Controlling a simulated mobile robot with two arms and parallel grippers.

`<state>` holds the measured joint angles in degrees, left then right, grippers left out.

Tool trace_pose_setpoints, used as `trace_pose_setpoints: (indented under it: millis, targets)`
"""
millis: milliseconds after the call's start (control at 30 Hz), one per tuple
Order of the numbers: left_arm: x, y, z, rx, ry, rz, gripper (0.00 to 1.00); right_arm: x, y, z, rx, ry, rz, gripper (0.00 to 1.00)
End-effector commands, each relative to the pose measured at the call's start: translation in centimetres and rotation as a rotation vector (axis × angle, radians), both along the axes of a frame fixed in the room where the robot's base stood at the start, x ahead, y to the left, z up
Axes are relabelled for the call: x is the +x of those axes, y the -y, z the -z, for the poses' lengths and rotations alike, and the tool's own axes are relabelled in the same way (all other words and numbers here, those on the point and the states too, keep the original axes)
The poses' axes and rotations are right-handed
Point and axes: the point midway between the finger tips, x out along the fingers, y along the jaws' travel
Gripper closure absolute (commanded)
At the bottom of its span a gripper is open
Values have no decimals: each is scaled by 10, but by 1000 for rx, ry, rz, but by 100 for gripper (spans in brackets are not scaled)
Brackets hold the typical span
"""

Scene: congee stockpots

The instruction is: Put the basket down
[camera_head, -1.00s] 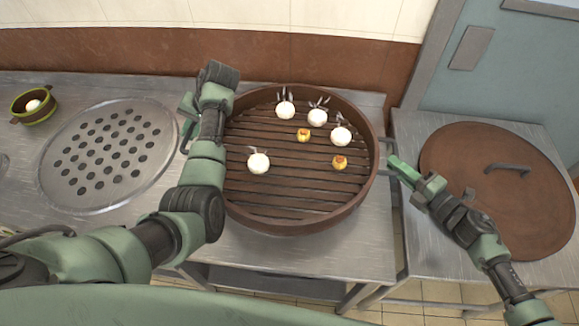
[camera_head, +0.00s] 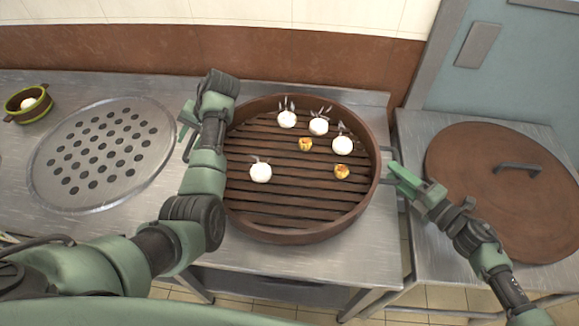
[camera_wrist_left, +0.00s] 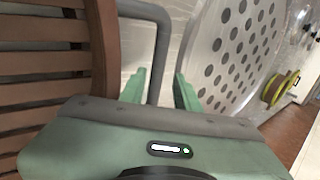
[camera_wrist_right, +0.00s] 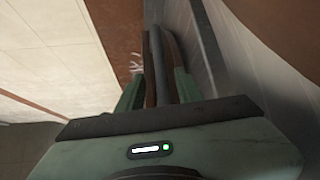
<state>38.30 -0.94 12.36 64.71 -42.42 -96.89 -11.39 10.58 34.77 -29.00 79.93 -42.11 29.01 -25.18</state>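The round brown slatted basket (camera_head: 300,235) sits at the centre of the head view, level, over the metal table. Several white buns, such as this one (camera_head: 260,172), and two small yellow pieces (camera_head: 305,145) lie on its slats. My left gripper (camera_wrist_left: 160,85) is shut on the basket's grey left handle (camera_wrist_left: 161,50); in the head view my forearm mostly hides it. My right gripper (camera_head: 398,172) is shut on the right handle (camera_wrist_right: 157,60), beside the rim. I cannot tell whether the basket's underside touches the table.
The steel table (camera_head: 340,262) extends around the basket. A perforated round plate (camera_head: 103,155) lies left of it, with a small green-banded bowl (camera_head: 28,104) beyond. A large brown lid (camera_head: 470,190) lies on the right-hand table. A tiled wall (camera_head: 200,18) stands behind.

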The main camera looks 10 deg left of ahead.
Motion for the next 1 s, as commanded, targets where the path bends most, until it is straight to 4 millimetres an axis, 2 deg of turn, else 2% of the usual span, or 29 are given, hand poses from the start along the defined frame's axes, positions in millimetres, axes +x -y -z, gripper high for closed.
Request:
trace_pose_setpoints:
  millis: [133,267,700,833,1000]
  targets:
    - [0,2,1,-3,-3,1,65,0,0,0,-1,0,1,65]
    - [1,8,-9,-2,0,2,65,0,0,0,-1,0,1,65]
    - [5,55,-82,-2,2,3,65,0,0,0,-1,0,1,65]
    - [6,63,-94,-1,1,1,65,0,0,0,-1,0,1,65]
    - [5,66,-100,-1,0,0,65,-5,5,0,-1,-1,0,65]
